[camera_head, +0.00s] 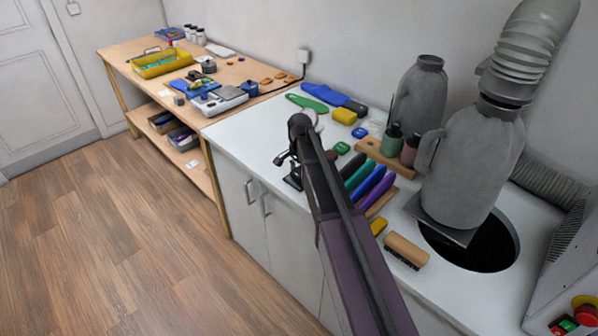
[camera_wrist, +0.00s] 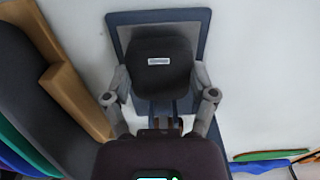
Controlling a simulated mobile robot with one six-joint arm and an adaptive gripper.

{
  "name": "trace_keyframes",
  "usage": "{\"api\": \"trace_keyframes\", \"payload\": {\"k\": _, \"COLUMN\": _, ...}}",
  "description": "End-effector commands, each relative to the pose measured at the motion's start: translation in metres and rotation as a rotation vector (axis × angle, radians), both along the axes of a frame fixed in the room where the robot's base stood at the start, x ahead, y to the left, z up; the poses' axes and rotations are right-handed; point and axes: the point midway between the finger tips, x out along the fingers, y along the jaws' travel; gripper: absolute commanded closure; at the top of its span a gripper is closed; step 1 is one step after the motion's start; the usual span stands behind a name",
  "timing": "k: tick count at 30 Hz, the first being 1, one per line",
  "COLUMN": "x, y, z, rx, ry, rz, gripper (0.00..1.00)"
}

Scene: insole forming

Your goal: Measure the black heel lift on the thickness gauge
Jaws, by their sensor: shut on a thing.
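The black heel lift (camera_wrist: 160,80) has a small white label and sits between the two fingers of my gripper (camera_wrist: 160,77) in the wrist view. My gripper is shut on its sides. A dark blue-grey square outline (camera_wrist: 118,32) lies behind the lift on the white surface; I cannot tell whether the lift touches it. In the head view my gripper (camera_head: 284,160) is at the left part of the white counter, partly hidden by my arm. I cannot make out the thickness gauge for sure; a pale round part shows behind my arm's end.
The white counter (camera_head: 236,132) holds green, blue and purple insole-like pieces (camera_head: 372,184) on a wooden rack, right of my arm. A brush (camera_head: 406,250) and grey machine (camera_head: 474,165) stand further right. A wooden bench (camera_head: 118,50) with a yellow tray (camera_head: 162,64) is at the left.

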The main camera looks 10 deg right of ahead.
Motion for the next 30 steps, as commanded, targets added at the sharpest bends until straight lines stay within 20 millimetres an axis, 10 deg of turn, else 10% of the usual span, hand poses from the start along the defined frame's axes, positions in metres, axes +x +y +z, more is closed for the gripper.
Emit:
{"api": "trace_keyframes", "payload": {"k": 16, "x": 0.0000, "y": 0.0007, "z": -0.0064, "rx": 0.000, "ry": 0.000, "rz": 0.001, "gripper": 0.84}}
{"api": "trace_keyframes", "payload": {"k": 17, "x": -0.0001, "y": 0.0008, "z": -0.0064, "rx": 0.000, "ry": 0.000, "rz": 0.001, "gripper": 0.21}}
{"api": "trace_keyframes", "payload": {"k": 19, "x": 0.0000, "y": 0.0009, "z": -0.0064, "rx": 0.000, "ry": 0.000, "rz": 0.001, "gripper": 0.00}}
{"api": "trace_keyframes", "payload": {"k": 30, "x": 0.0000, "y": 0.0012, "z": -0.0064, "rx": 0.000, "ry": 0.000, "rz": 0.002, "gripper": 0.00}}
